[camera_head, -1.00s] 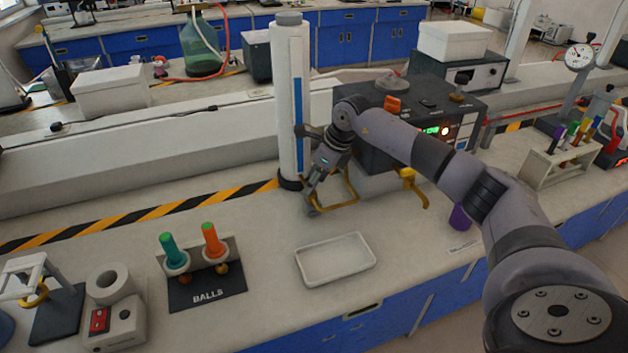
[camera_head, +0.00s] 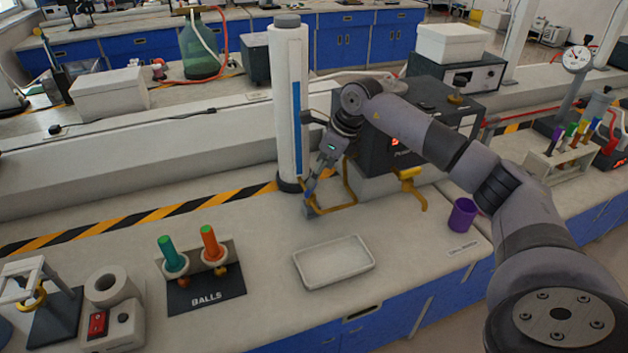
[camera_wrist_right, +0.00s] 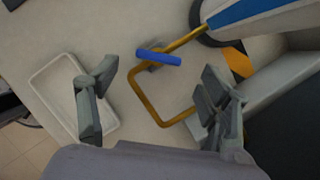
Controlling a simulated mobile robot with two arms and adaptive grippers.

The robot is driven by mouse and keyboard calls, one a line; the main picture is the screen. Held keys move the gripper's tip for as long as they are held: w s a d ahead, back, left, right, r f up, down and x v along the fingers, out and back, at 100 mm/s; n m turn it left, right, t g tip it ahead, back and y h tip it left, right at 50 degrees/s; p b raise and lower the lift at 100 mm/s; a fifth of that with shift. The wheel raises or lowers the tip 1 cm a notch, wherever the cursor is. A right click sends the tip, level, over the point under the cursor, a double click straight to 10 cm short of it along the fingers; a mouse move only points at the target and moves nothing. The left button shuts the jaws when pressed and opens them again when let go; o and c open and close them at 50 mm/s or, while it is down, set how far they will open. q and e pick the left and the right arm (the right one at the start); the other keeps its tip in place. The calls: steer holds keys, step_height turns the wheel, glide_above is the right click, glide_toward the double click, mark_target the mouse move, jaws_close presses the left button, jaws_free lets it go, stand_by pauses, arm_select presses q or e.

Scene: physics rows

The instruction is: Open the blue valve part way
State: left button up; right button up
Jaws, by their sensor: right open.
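The blue valve is a short blue bar handle (camera_wrist_right: 158,57) on a bent brass-yellow pipe (camera_wrist_right: 150,108) that comes from the foot of the white column. In the head view, the pipe (camera_head: 349,185) shows beside the column, and a small patch of blue shows at my right gripper's fingers. My right gripper (camera_head: 313,186) points down there. In the right wrist view, the gripper (camera_wrist_right: 160,80) has its fingers spread wide, with the handle beyond and between the tips. Nothing is held; I cannot tell whether a finger touches the handle. My left gripper is out of view.
The white column (camera_head: 289,100) stands just behind the gripper. A black instrument box (camera_head: 440,115) is to its right, partly behind my arm. A white tray (camera_head: 334,262) lies in front. A purple cup (camera_head: 462,214) and the balls stand (camera_head: 205,288) are on the bench.

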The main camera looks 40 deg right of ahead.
steer(key=v, duration=0.7)
steer(key=shift+r, duration=0.15)
